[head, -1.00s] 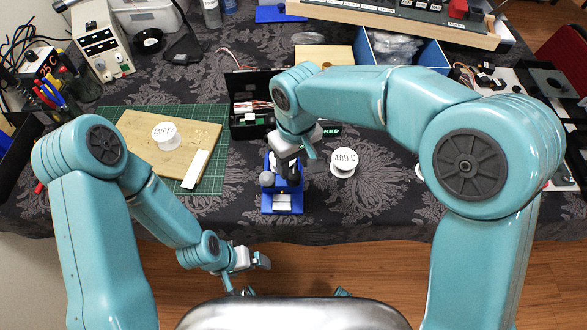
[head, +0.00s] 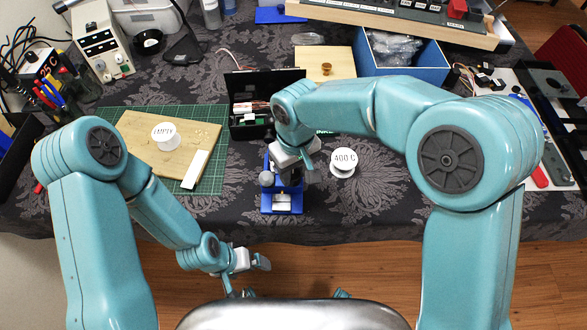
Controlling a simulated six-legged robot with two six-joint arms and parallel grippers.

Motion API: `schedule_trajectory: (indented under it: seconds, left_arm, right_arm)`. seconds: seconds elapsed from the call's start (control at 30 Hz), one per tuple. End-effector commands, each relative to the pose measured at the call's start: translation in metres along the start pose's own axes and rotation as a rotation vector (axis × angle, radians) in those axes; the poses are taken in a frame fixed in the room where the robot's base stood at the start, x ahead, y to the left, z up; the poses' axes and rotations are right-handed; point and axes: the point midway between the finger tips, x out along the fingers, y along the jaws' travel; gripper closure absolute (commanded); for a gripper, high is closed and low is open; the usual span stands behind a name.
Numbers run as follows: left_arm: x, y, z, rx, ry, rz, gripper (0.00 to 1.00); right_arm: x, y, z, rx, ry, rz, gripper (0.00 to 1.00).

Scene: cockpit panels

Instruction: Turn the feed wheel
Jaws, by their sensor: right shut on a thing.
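A small blue device (head: 281,203) with a white piece at its front stands at the table's front edge. A grey round knob (head: 266,179) shows on its left side. My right gripper (head: 287,172) reaches down over the back of the device and is shut on a part there, which I take to be the feed wheel. The wheel itself is hidden behind the gripper and wrist. My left gripper (head: 252,277) hangs low in front of the table, away from the device. Its fingers are too small and overlapped to tell whether they are open.
A white spool marked 400 C (head: 343,161) stands just right of the device. A white spool marked EMPTY (head: 164,135) and a white strip (head: 196,170) lie on a wooden board at left. An open black box (head: 251,124) stands behind the device. Patterned cloth left of the device is clear.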

Motion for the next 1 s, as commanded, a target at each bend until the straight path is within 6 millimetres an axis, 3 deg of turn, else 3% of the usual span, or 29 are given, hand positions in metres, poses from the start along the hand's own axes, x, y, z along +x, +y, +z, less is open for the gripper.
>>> schedule_trajectory:
  seconds: [0.37, 1.0]
  left_arm:
    - [0.012, -0.004, 0.0, 0.0, 0.0, 0.0, 0.06]
    - [0.037, -0.013, -0.001, 0.0, 0.0, 0.0, 0.06]
  right_arm:
    - [0.002, 0.0, -0.001, 0.219, 0.013, -0.001, 0.94]
    - [0.001, 0.0, -0.001, 0.825, 0.038, -0.003, 0.94]
